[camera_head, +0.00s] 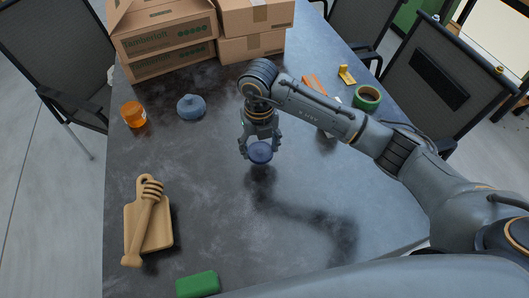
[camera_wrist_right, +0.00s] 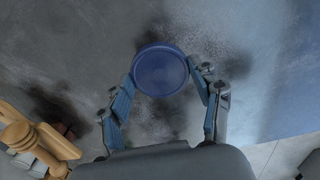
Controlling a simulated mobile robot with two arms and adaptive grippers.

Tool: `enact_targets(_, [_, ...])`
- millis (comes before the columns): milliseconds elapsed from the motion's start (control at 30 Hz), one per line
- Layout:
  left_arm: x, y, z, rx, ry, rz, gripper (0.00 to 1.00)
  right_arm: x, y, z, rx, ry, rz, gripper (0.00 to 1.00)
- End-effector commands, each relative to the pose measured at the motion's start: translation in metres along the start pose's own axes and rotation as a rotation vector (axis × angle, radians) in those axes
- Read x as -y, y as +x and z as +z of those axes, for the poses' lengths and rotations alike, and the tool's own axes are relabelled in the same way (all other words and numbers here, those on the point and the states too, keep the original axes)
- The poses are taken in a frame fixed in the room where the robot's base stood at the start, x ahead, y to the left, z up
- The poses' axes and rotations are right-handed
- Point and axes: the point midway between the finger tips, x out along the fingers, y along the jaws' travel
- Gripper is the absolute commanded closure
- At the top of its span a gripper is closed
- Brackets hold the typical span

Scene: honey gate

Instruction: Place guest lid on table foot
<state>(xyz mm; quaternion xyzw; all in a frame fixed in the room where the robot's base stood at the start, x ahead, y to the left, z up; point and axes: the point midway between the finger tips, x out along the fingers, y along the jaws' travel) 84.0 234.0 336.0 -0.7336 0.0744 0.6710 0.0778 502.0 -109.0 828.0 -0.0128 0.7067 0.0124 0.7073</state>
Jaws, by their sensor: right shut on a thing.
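A round blue lid (camera_head: 260,153) is held by my right gripper (camera_head: 259,148) above the dark table (camera_head: 225,220). In the right wrist view the lid (camera_wrist_right: 160,70) sits between the two fingertips of the right gripper (camera_wrist_right: 160,82), which is shut on it. A shadow lies on the table below it. A second blue-grey lid with a knob (camera_head: 191,106) rests on the table to the left of the gripper. My left gripper is not in view.
An orange jar (camera_head: 133,114) stands at the left edge. A wooden board (camera_head: 135,222) with a honey dipper (camera_head: 148,215) lies front left, a green block (camera_head: 198,284) at the front. Cardboard boxes (camera_head: 165,40) stand at the back, green tape (camera_head: 367,97) back right. The middle is clear.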

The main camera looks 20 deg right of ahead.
Motion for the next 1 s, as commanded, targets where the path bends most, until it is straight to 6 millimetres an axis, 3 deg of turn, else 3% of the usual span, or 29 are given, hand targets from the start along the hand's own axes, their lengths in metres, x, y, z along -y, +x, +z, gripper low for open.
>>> enact_targets(233, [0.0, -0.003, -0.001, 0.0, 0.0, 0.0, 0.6, 0.013, 0.015, -0.002, -0.003, 0.002, -0.001, 0.74])
enact_targets(433, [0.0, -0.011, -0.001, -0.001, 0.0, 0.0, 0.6, 0.011, 0.042, -0.002, -0.002, 0.0, 0.001, 0.74])
enact_targets(767, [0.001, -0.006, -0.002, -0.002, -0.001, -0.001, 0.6, 0.011, 0.047, -0.001, 0.001, 0.0, 0.001, 0.74])
enact_targets(800, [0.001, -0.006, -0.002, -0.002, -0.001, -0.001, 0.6, 0.011, 0.048, -0.001, 0.001, 0.0, 0.001, 0.35])
enact_targets(900, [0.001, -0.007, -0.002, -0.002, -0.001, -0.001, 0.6, 0.011, 0.047, -0.001, 0.001, 0.0, 0.001, 0.14])
enact_targets(1000, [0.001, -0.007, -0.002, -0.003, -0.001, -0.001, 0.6, 0.011, 0.047, -0.001, 0.0, 0.0, 0.001, 0.14])
